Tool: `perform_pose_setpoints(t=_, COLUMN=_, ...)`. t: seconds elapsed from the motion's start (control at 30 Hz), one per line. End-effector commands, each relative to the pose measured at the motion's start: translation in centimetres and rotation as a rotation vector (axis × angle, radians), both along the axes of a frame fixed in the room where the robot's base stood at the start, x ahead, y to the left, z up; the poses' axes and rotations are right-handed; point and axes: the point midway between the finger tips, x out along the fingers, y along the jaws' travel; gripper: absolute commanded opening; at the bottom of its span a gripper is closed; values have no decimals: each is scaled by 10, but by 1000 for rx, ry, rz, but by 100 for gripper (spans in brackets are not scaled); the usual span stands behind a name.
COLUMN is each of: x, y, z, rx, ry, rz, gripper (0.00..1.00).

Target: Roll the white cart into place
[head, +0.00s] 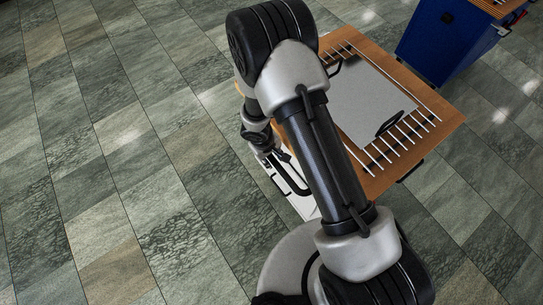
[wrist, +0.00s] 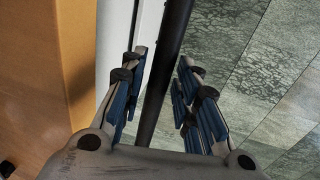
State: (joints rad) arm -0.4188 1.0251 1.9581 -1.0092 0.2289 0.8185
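The white cart shows as a white side (head: 303,204) below a brown wood-coloured top (head: 440,128) in the head view, partly hidden by my arm. In the wrist view a white upright strip (wrist: 113,38) stands left of a black bar (wrist: 167,55), which looks like a handle. My gripper (wrist: 163,100) has its blue-padded fingers apart, one on each side of the bar. A gap shows between the bar and the right finger; I cannot tell whether the left finger touches it. In the head view my gripper (head: 273,162) is at the cart's left side.
A grey panel (head: 368,92) and white rods lie on the wood-coloured top. A blue cabinet (head: 445,42) stands behind it at the upper right. The tiled floor (head: 110,150) to the left is clear. In the wrist view an orange-brown surface (wrist: 40,70) fills the left.

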Motion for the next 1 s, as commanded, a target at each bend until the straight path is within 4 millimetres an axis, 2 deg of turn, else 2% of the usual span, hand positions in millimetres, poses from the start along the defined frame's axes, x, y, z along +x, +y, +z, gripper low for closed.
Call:
perform_pose_setpoints(t=0.4, x=0, y=0, z=0, rx=0, ry=0, rz=0, gripper=0)
perform_pose_setpoints(t=0.83, x=-1, y=0, z=0, rx=0, ry=0, rz=0, gripper=0)
perform_pose_setpoints(t=1.0, x=-7, y=3, z=-3, rx=1, ry=0, rz=1, gripper=0)
